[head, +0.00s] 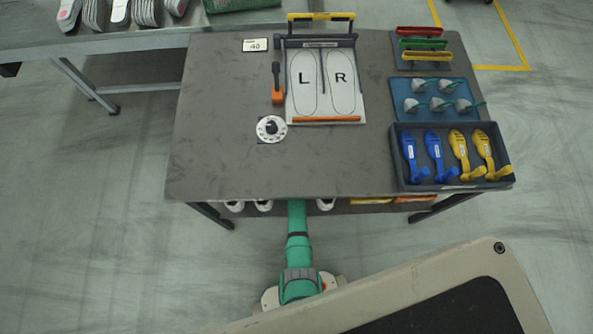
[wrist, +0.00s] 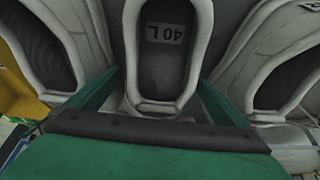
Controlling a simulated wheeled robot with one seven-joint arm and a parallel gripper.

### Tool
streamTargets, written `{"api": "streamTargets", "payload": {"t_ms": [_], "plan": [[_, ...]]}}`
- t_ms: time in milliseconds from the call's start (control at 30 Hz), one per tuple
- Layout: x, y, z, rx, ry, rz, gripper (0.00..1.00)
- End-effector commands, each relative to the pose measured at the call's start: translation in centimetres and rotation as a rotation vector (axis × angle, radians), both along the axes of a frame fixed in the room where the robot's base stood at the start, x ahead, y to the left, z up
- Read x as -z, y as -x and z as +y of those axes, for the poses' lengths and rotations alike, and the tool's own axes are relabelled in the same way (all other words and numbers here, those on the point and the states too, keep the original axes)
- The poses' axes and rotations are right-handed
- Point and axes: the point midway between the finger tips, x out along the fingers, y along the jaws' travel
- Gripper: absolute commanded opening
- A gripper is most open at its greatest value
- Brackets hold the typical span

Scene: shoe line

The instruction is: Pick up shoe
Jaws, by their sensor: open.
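A grey-white shoe (wrist: 163,104) fills the middle of the wrist view. Its dark insole carries a "40 L" label that reads upside down. My gripper (wrist: 160,78) is open, with one green finger on each side of this shoe's near end. I cannot tell whether the fingers touch it. A second shoe (wrist: 82,42) lies to the left and a third shoe (wrist: 262,62) to the right, both close to the fingers. In the head view white shoe ends (head: 235,206) show below the table's front edge. My gripper is hidden under the table there.
The grey table (head: 225,150) stands above my reaching arm. On it are an L/R board (head: 325,119), a white dial (head: 271,129), a blue tray (head: 400,86) and a dark bin (head: 503,184) of blue and yellow shoe forms. In the wrist view something yellow (wrist: 18,98) is at the left.

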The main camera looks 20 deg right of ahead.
Motion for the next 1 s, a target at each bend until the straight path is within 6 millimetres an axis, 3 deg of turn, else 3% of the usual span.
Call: {"api": "streamTargets", "payload": {"t_ms": [300, 700, 933, 1000], "plan": [[2.7, -1.1, -0.1, -0.002, 0.000, -0.001, 0.99], [3.3, -1.2, -0.2, -0.002, 0.000, -0.001, 0.99], [3.3, -1.2, -0.3, -0.002, 0.000, -0.001, 0.45], [3.2, -1.3, -0.3, -0.002, 0.001, -0.003, 0.44]]}}
